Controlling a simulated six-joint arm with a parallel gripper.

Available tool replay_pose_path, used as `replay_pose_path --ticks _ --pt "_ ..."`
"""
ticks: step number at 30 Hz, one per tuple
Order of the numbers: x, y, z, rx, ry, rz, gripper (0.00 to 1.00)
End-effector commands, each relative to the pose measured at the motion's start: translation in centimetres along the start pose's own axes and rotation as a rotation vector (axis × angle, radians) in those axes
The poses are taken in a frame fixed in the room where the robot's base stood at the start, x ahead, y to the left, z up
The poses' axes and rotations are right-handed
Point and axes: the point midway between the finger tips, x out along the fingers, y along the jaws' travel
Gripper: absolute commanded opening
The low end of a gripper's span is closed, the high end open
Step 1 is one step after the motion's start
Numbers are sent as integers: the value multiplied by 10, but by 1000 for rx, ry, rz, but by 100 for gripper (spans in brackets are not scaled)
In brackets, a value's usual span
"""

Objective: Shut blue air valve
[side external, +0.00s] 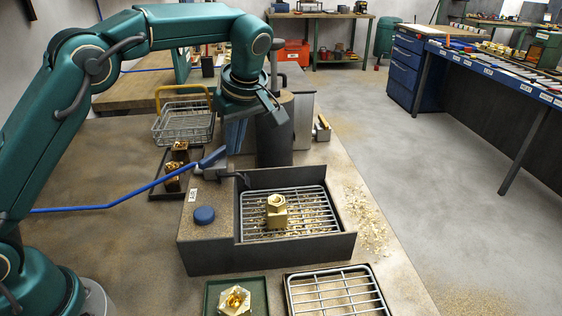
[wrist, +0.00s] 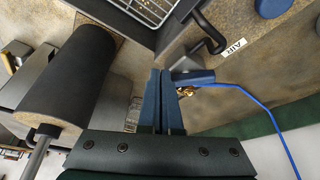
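The blue air valve lever (side external: 212,157) is beside the AIR label at the back left of the grey drilling box. Its blue handle also shows in the wrist view (wrist: 193,78), with a brass fitting below it and a blue hose leading away. My gripper (side external: 234,148) points down just behind and right of the lever. In the wrist view, the blue fingers of my gripper (wrist: 161,74) are together with nothing seen between them. The handle's end is right at the side of the fingertips; I cannot tell whether they touch.
A dark cylinder (side external: 274,130) stands close to my gripper. A black bent nozzle (side external: 234,178) is near the lever. A brass part (side external: 276,211) sits on the box's grate. A blue knob (side external: 204,215) is on the box. A wire basket (side external: 184,122) stands behind.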

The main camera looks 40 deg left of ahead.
Motion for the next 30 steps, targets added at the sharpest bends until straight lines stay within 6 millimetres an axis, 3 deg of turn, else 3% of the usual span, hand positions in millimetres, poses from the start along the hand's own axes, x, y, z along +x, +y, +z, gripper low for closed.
replay_pose_path --ticks 20,30 --pt "6 3 -14 0 1 0 0" --pt "5 -10 -13 0 0 -2 0"
